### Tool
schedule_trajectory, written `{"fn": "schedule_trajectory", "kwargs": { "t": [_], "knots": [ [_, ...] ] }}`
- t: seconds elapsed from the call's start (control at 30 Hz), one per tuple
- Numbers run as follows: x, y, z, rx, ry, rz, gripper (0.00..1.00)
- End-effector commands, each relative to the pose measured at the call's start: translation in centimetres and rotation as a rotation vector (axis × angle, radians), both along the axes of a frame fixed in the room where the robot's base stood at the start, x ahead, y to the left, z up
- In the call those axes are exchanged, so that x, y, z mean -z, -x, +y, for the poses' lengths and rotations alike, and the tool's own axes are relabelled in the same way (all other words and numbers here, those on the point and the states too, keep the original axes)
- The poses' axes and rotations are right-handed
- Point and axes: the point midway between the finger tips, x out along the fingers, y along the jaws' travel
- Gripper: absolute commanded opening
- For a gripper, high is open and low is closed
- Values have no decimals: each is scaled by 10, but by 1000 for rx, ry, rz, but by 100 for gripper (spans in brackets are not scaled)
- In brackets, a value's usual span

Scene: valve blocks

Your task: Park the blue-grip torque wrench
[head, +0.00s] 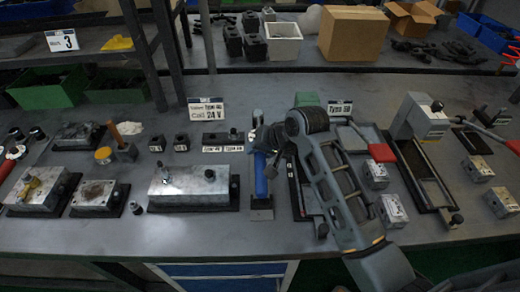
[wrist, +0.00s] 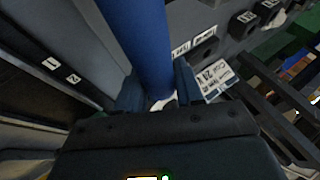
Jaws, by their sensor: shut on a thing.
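The blue-grip torque wrench (head: 261,178) is near the middle of the bench in the head view, its blue grip running up and down in the picture. In the wrist view its thick blue grip (wrist: 140,40) passes between the fingers of my gripper (wrist: 158,88). My gripper is shut on the grip. In the head view my gripper (head: 268,143) is at the upper part of the blue grip, partly hidden by my arm. A dark plate (head: 261,214) shows just below the grip; I cannot tell whether the wrench touches it. The wrench's far end is hidden.
Left of the wrench is a large metal valve block (head: 189,186) on a dark base. A "24 V" card (head: 207,109) stands behind it. The bench front is mostly clear.

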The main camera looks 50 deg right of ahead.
Motion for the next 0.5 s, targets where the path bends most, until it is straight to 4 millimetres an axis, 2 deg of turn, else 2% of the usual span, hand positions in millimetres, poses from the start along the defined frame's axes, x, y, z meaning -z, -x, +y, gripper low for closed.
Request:
{"fn": "schedule_trajectory", "kwargs": {
  "t": [0.5],
  "knots": [
    [11, -1, 0, 0, 0, -1, 0]
  ]
}}
